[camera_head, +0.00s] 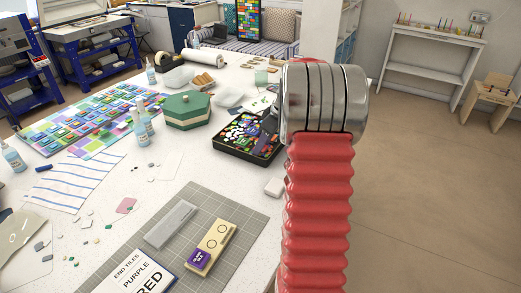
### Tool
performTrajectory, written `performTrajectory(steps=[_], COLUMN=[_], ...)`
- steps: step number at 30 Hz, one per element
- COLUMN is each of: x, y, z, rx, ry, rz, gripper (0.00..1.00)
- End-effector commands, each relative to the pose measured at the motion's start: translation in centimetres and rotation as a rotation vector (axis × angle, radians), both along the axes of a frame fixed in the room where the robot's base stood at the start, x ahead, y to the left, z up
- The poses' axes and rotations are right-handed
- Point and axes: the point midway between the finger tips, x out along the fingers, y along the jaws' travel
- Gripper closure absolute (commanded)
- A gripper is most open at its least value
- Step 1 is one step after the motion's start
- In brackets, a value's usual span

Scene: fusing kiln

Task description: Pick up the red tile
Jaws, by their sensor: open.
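A black tray (222,147) of small coloured glass tiles stands near the table's right edge. Some pieces in it look red, but they are too small to single out one red tile. A card (140,275) in front reads "END TILES PURPLE RED".
A green-lidded box (187,108) stands just left of the tray. A grey bar (170,224) lies on the mat, and a small white block (274,187) sits near the table's right edge. Bottles (139,132) and a colourful mosaic panel (62,128) are at left.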

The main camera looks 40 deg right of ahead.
Motion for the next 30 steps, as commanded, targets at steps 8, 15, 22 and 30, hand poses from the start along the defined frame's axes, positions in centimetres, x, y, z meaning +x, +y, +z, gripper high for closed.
performTrajectory(steps=[8, 15, 22, 30], x=[-0.02, -0.03, -0.03, -0.02], y=[-0.02, -0.03, -0.04, -0.05], z=[0.03, 0.04, 0.04, 0.09], rx=[0.000, 0.000, 0.000, -0.001], ry=[0.000, 0.000, 0.000, 0.000], rz=[0.000, 0.000, 0.000, 0.000], gripper=[0.56, 0.70, 0.86, 0.89])
